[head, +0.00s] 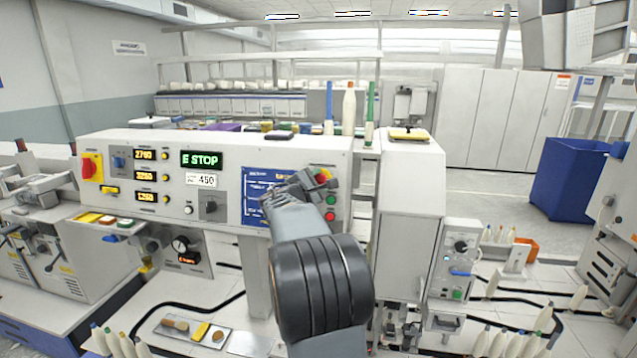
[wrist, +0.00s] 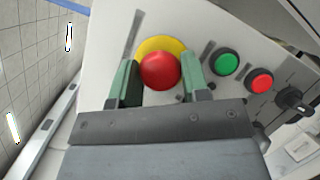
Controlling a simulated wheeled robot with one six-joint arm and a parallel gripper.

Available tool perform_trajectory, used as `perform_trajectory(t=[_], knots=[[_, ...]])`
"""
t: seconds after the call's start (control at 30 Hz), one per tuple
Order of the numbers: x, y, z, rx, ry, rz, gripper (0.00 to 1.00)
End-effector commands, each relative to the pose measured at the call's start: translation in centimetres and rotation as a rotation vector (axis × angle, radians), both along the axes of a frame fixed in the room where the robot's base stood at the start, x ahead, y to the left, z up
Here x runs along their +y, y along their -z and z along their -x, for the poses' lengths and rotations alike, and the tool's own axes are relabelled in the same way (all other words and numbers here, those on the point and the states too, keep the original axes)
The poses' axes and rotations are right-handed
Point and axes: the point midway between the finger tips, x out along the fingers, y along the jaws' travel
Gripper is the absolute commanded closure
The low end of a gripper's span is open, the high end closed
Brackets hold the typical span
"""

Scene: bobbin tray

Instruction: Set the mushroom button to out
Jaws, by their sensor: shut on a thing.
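The mushroom button (wrist: 161,72) is a round red cap on a yellow plate (wrist: 152,46). It also shows in the head view (head: 322,175), at the right end of the control panel, partly behind my gripper. My gripper (wrist: 162,76) has its green fingers on either side of the red cap and is shut on it. Whether the cap is in or out cannot be told from its depth. The panel display (head: 201,159) reads E STOP.
A green button (wrist: 225,62) and a red button (wrist: 261,81) sit beside the mushroom button, with a black knob (wrist: 294,101) further right. A blue screen (head: 256,190) lies left of my gripper. Coloured cones (head: 349,103) stand behind the panel top.

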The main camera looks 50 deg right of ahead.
Motion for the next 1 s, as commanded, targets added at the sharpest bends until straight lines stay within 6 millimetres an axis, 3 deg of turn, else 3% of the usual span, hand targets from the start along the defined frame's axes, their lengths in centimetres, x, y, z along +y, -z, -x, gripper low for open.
perform_trajectory(t=[0.47, 0.5, 0.73, 1.0], knots=[[1.06, -0.26, 0.57, 0.0, -0.001, -0.001, 1.0], [1.06, -0.26, 0.57, 0.0, -0.001, -0.001, 0.54], [0.99, -0.27, 0.6, 0.0, 0.0, 0.0, 0.32], [1.11, -0.25, 0.64, 0.0, 0.0, 0.0, 0.32]])
